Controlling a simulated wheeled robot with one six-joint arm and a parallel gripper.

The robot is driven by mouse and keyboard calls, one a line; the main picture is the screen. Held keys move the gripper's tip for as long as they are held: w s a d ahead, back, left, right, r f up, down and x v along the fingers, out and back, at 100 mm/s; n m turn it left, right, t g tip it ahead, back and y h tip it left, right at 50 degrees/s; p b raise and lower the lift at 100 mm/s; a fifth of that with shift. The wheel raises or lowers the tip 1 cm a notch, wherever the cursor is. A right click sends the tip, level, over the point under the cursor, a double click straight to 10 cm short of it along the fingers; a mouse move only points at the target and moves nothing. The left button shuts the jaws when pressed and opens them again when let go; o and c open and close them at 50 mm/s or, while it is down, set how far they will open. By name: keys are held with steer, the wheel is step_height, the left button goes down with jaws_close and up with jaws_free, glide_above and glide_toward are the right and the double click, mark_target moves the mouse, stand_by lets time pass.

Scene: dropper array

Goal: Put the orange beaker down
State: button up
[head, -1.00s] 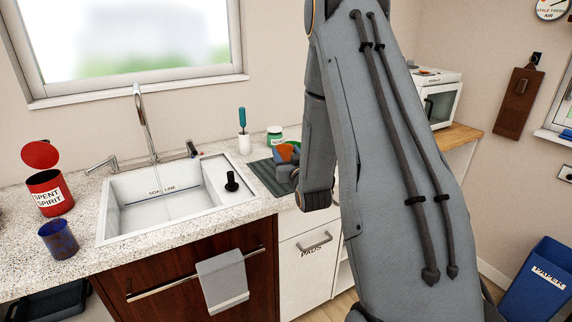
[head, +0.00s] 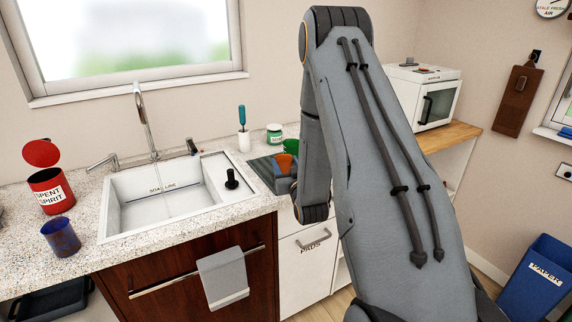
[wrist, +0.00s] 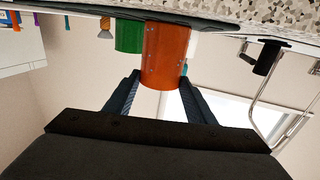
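The orange beaker (head: 285,163) is upright at the dark ribbed mat (head: 261,172) right of the sink. In the wrist view, which is upside down, the orange beaker (wrist: 166,56) has its base against the mat's edge (wrist: 215,22); I cannot tell whether it bears fully on the mat. My gripper (wrist: 160,78) has one finger on each side of the beaker near its rim, with no clear gap. In the head view my arm partly hides the gripper.
A green beaker (wrist: 130,36) stands close beside the orange one. A white-labelled green jar (head: 274,133) and a teal-handled tool in a white holder (head: 243,138) stand behind the mat. The sink (head: 165,198) lies left; a blue beaker (head: 61,237) is farther left.

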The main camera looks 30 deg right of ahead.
steer(key=o, duration=0.3)
steer(key=shift+o, duration=0.2)
steer(key=shift+r, duration=0.1)
steer(key=shift+r, duration=0.1)
steer(key=s+a+b, duration=0.2)
steer(key=s+b, duration=0.1)
steer(key=s, duration=0.9)
steer(key=s+a+f+n+g+y, duration=0.15)
steer(key=a+f+g, duration=0.25)
steer(key=a+g, duration=0.45)
steer(key=s+a+r+g+y, duration=0.1)
steer(key=s+a+g, duration=0.3)
steer(key=s, duration=0.5)
steer(key=s+a+r+g+y, duration=0.1)
steer(key=s+a+g, duration=0.3)
steer(key=s, duration=0.5)
steer(key=shift+s+a+r+n, duration=0.35)
steer(key=shift+a+r, duration=0.1)
steer(key=shift+a, duration=0.4)
